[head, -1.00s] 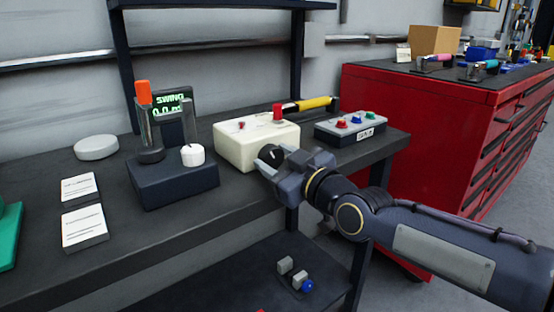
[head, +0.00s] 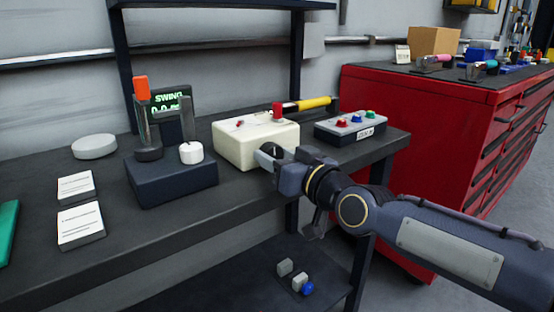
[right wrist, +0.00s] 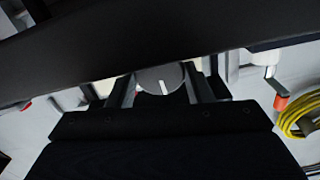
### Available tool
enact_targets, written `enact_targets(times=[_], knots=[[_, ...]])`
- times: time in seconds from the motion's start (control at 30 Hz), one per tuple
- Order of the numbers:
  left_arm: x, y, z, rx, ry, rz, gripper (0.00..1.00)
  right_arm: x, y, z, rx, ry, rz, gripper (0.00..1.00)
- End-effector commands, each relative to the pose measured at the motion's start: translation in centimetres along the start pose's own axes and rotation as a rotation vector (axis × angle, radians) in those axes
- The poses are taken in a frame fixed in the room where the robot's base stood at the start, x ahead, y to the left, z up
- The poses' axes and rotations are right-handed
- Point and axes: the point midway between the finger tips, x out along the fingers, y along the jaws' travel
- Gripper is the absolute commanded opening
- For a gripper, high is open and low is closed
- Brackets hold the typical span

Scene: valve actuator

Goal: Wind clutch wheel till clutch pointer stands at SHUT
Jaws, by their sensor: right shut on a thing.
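The cream box (head: 256,140) stands on the dark bench. A dark round knob (head: 277,151) with a white mark sits on its front face, probably the clutch wheel; the mark looks about upright. The knob also shows in the right wrist view (right wrist: 160,79), between the two fingers. My right gripper (head: 272,158) is shut on this knob and partly hides it. A small red mark (head: 240,124), perhaps the pointer, and a red upright piece (head: 278,110) are on top of the box. I cannot read any SHUT label. My left gripper is out of view.
A dark unit (head: 172,182) with an orange-topped lever (head: 142,92), a white knob (head: 191,152) and a SWING display stands left of the box. A red cabinet (head: 430,150) stands farther right.

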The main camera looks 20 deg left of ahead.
Motion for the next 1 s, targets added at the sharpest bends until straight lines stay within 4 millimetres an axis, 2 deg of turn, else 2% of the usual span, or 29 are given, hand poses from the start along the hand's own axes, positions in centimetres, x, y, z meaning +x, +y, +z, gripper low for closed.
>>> enact_targets(times=[0.57, 0.6, 0.73, 1.0], knots=[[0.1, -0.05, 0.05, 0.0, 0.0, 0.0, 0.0, 0.0, 0.03, -0.01, 0.049, 0.0, 0.0, 0.24], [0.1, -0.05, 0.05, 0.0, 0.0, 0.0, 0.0, 0.0, 0.03, -0.01, 0.049, 0.0, 0.0, 0.49], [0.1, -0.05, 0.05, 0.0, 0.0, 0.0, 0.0, 0.0, 0.03, -0.01, 0.048, 0.0, 0.0, 0.66], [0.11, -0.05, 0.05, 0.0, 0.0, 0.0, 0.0, -0.02, 0.03, 0.0, 0.046, 0.0, 0.0, 0.68]])
